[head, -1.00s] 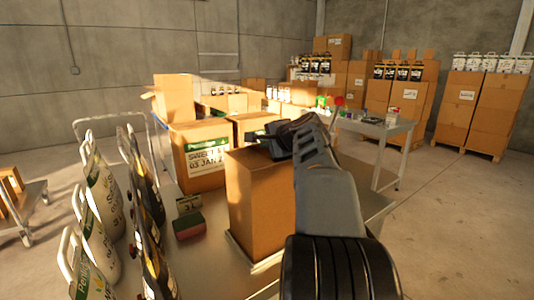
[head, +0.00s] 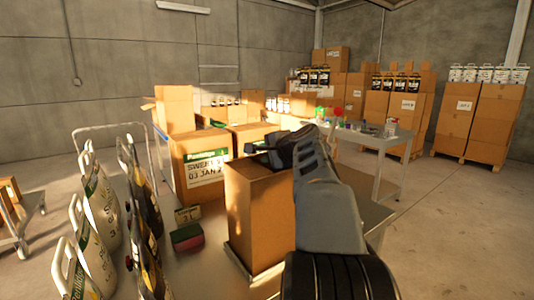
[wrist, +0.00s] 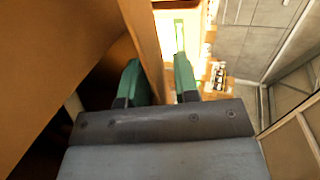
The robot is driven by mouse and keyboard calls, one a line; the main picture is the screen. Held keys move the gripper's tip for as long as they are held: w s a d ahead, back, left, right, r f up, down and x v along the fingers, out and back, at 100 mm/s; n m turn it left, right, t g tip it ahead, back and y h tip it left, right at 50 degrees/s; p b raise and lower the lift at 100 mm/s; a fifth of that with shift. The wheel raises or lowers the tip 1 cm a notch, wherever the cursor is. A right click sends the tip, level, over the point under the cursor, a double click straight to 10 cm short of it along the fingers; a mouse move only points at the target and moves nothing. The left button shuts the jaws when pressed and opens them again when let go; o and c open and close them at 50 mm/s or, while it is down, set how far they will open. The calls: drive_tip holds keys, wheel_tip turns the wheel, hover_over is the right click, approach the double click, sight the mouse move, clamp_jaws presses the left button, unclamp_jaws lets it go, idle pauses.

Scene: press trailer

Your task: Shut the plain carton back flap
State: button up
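The plain carton (head: 262,222) stands upright on the metal table, a tall brown box without a label on the sides I see. My gripper (head: 262,153) is over its top in the head view and hides much of the top and the flaps there. In the wrist view, my gripper (wrist: 160,82) has two green fingers set apart. A brown cardboard panel (wrist: 146,45) runs between them, nearer the left finger. I cannot tell whether this panel is the back flap or a wall. The dark carton interior shows to the left of it.
A labelled carton (head: 200,165) stands behind the plain one. A red and green block (head: 187,237) lies on the table (head: 215,262). White and black jugs (head: 95,215) stand close on the left.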

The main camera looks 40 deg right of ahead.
drive_tip(key=shift+r, duration=0.3)
wheel_tip(320, 180, up, 3)
drive_tip(key=shift+f+p, duration=0.15)
drive_tip(key=shift+p, duration=0.45)
drive_tip(key=s+a+r, duration=0.6)
drive_tip(key=s+r, duration=0.3)
drive_tip(key=s, duration=0.3)
drive_tip(key=shift+s+a+r, duration=0.2)
drive_tip(key=shift+a+r, duration=0.15)
drive_tip(key=shift+a, duration=0.05)
